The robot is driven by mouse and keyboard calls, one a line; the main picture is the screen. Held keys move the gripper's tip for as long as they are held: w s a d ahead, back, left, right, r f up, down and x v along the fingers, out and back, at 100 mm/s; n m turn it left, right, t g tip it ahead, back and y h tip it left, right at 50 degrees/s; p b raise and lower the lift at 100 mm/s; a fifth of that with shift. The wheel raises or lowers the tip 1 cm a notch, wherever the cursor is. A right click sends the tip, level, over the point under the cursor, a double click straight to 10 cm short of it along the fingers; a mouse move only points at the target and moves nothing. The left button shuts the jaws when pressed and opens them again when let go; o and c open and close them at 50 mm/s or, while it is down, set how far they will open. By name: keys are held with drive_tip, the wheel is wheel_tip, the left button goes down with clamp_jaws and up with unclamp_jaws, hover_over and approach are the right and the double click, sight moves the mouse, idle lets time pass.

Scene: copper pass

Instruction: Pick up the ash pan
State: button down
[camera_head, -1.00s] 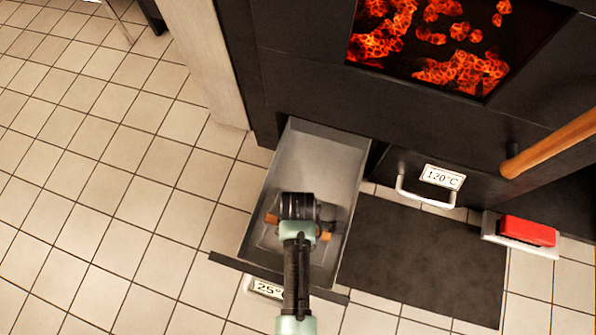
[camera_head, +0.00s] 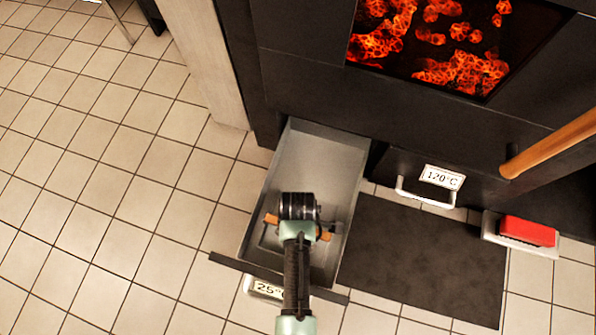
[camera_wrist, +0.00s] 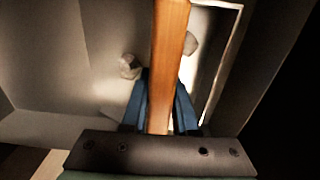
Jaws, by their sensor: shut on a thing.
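The ash pan (camera_head: 268,240) lies in the front part of the open grey drawer (camera_head: 318,155) in the head view, mostly hidden under my arm. Its wooden handle (camera_wrist: 170,40) runs between the blue fingers of my gripper (camera_wrist: 160,100) in the wrist view. My gripper (camera_head: 298,222) is shut on this handle, whose ends stick out on both sides. Pale lumps (camera_wrist: 129,66) show beside the handle. I cannot tell whether the pan is clear of the drawer floor.
The drawer walls stand close around the pan. The dark stove with glowing coals (camera_head: 430,45) is behind. A closed drawer with a metal handle (camera_head: 425,200), a dark mat (camera_head: 425,260) and a red block (camera_head: 527,231) are to the right. Tiled floor (camera_head: 100,200) is free at left.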

drive_tip(key=shift+r, duration=0.15)
idle(0.8)
wheel_tip(320, 180, up, 10)
drive_tip(key=p, duration=0.7)
drive_tip(key=shift+w, duration=0.1)
